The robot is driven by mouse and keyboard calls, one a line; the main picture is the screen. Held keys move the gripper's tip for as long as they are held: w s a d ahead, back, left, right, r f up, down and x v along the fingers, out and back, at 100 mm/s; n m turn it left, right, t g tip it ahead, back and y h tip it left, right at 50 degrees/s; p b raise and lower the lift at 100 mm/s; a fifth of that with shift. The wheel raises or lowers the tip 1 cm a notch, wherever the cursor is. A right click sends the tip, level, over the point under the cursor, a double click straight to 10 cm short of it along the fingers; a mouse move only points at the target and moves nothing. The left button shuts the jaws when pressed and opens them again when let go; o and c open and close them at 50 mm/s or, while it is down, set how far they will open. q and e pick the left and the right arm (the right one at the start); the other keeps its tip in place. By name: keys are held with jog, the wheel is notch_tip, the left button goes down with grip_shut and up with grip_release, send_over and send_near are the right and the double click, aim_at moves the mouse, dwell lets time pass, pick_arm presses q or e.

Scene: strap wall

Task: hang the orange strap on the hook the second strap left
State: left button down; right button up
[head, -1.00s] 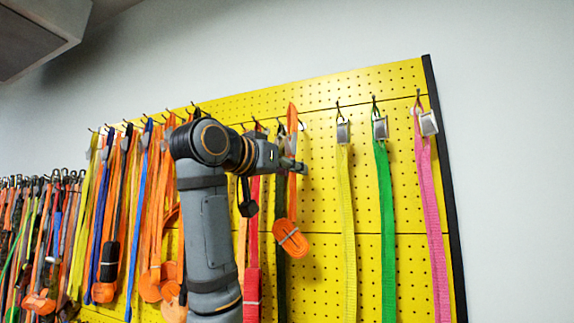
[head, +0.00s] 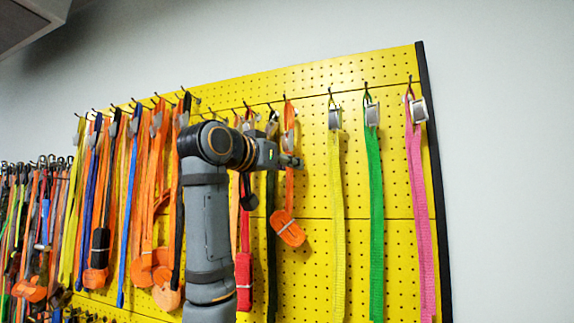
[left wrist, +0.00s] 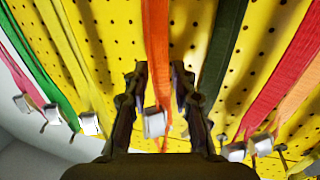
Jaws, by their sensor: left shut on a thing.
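The orange strap (head: 289,185) has a rolled, banded lower end (head: 288,229) and a loop near a hook (head: 285,97). My left gripper (head: 295,162) is shut on this strap below its loop. In the left wrist view, the fingers (left wrist: 162,88) stand on either side of the orange strap (left wrist: 155,45), with its metal buckle (left wrist: 154,122) between and beyond them. I cannot tell whether the loop rests on the hook. The yellow strap (head: 336,200), green strap (head: 374,200) and pink strap (head: 418,190) hang to the right. My right gripper is in neither view.
A black strap (head: 271,240) and a red strap (head: 244,270) hang close left of the orange one. Many straps crowd the left of the yellow pegboard (head: 305,270). Bare board lies between the orange and yellow straps. The board's black edge (head: 436,180) is at right.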

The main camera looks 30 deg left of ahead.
pick_arm(q)
jog(key=shift+f, duration=0.2)
jog(key=c, duration=1)
grip_release()
jog(key=shift+w, duration=0.1)
jog(key=s, duration=1.2)
jog(key=shift+a, duration=0.15)
